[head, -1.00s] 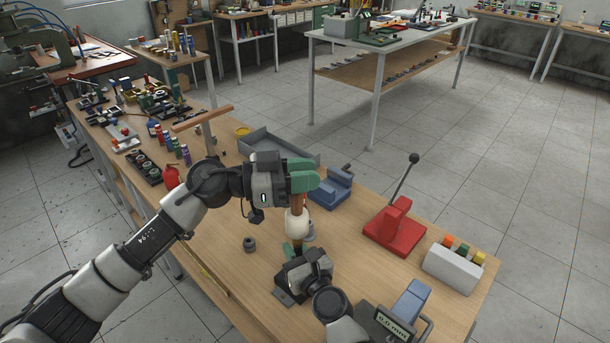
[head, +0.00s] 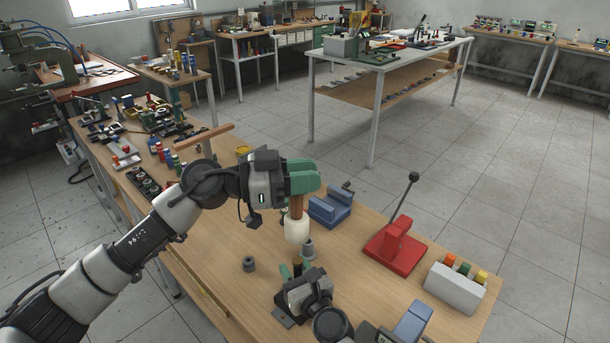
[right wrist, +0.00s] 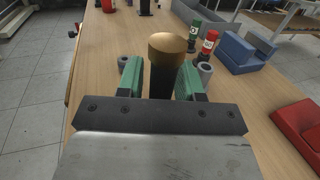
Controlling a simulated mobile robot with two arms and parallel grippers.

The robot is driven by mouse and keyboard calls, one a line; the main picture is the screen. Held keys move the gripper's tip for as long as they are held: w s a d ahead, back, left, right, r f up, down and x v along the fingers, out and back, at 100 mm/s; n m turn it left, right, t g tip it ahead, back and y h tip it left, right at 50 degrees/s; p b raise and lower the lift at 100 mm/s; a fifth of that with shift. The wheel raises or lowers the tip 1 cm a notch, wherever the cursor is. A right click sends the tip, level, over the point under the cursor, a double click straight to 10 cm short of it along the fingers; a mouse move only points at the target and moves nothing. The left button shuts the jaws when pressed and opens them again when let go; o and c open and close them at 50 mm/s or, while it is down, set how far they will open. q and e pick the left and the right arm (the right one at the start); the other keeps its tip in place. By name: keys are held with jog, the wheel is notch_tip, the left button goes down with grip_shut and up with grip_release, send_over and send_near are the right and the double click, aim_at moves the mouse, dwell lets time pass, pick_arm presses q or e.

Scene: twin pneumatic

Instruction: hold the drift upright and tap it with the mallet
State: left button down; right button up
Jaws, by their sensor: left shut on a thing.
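My left gripper (head: 303,178) is shut on the brown handle of the mallet (head: 297,231). The pale mallet head hangs below the gripper, above the table near my right gripper. My right gripper (head: 297,268) is low over the table; in the right wrist view its green fingers (right wrist: 161,78) stand on both sides of the drift (right wrist: 163,82). The drift has a dark shaft and a brass-coloured round top and looks upright. Narrow gaps show between shaft and fingers. The drift's foot is hidden by my gripper.
Grey hollow cylinders (head: 249,264) stand on the table close by. A blue block (head: 331,207), a red lever press (head: 396,241) and a white holder with coloured caps (head: 455,286) stand to the right. Small parts crowd the left end of the table.

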pick_arm(q)
jog(key=shift+r, duration=0.1)
pick_arm(e)
jog(key=shift+o, duration=0.7)
